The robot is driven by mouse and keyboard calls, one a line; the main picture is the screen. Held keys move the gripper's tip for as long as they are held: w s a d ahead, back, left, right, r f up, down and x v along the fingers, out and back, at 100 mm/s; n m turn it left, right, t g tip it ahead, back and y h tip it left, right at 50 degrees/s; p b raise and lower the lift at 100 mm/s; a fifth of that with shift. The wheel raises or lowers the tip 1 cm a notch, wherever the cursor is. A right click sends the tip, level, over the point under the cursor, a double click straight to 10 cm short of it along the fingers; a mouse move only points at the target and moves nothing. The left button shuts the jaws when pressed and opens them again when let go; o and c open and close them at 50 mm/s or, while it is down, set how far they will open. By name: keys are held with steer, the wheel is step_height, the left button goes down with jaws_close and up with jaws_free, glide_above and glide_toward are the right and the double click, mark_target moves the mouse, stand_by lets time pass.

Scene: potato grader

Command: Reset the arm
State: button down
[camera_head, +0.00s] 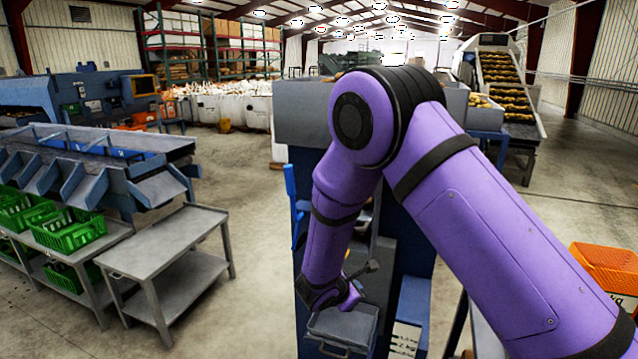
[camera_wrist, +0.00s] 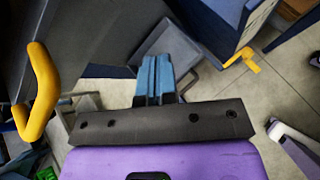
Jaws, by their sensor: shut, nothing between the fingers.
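My purple arm reaches forward and bends down in front of a blue and grey machine (camera_head: 405,270) in the head view. In the wrist view my gripper (camera_wrist: 154,62) has its two blue fingers side by side, shut and empty. A grey tray-like part (camera_wrist: 172,45) lies beyond the fingertips; I cannot tell the distance to it. In the head view a grey bin with a handle (camera_head: 343,325) is just below my wrist. My fingers are not clear in that view.
A yellow handle (camera_wrist: 38,90) is left of my gripper, and a yellow bracket (camera_wrist: 243,60) is on the right. A bare grey side table (camera_head: 165,255) and green crates (camera_head: 68,237) stand left. An orange crate (camera_head: 606,265) is at the right. Open floor lies between the side table and machine.

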steer(key=s+d+r+m+g, duration=0.2)
steer(key=s+d+r+m, duration=0.3)
steer(key=r, duration=0.4)
steer(key=s+d+r+m+g, duration=0.15)
steer(key=d+r+m, duration=0.25)
steer(key=d+r, duration=0.4)
steer(key=s+d+r+m+g, duration=0.1)
steer(key=s+d+r+m, duration=0.35)
steer(key=r, duration=0.55)
steer(key=s+d+r+m+t+y, duration=0.1)
steer(key=s+d+r+m+y, duration=0.1)
steer(key=s, duration=0.9)
steer(key=s+d+r+m+y, duration=0.1)
steer(key=s+r+m+y, duration=0.4)
steer(key=s, duration=0.7)
steer(key=shift+d+r+m+t, duration=0.4)
steer(key=shift+r+m, duration=0.85)
steer(key=shift+r, duration=0.5)
